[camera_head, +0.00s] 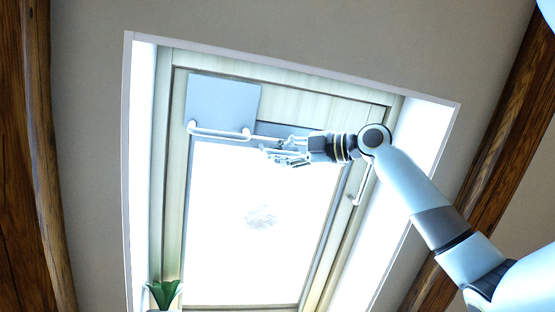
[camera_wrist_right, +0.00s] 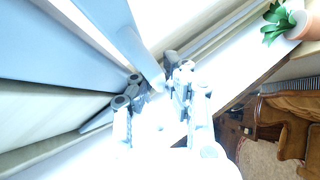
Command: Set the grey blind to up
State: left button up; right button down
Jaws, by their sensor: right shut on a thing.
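The grey blind (camera_head: 222,103) shows as a flat blue-grey panel at the upper left of the roof window in the head view. A pale bar (camera_head: 218,134) runs along its lower edge. In the wrist view a broad blue-grey surface (camera_wrist_right: 60,45) fills the upper left. My right gripper (camera_head: 270,152) is at the top of the glass, just right of the panel, shut on the bar. In the wrist view the right gripper (camera_wrist_right: 153,92) has a grey strip running between its fingers; glare hides the exact contact. My left gripper is not in view.
The bright window glass (camera_head: 260,215) lies below the blind, inside a pale wooden frame (camera_head: 172,180). A white handle (camera_head: 361,187) is on the right side. A green plant (camera_head: 164,292) stands at lower left. Dark wooden beams (camera_head: 45,150) flank the opening.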

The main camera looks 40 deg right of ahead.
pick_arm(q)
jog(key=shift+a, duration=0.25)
pick_arm(e)
jog(key=shift+s+r, duration=0.1)
jog(key=shift+r, duration=0.15)
jog(key=c, duration=1.6)
grip_release()
jog(key=shift+c, duration=0.2)
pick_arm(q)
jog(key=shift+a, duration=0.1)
pick_arm(e)
jog(key=shift+s, duration=0.1)
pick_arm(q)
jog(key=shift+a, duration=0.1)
pick_arm(e)
jog(key=shift+f, duration=0.15)
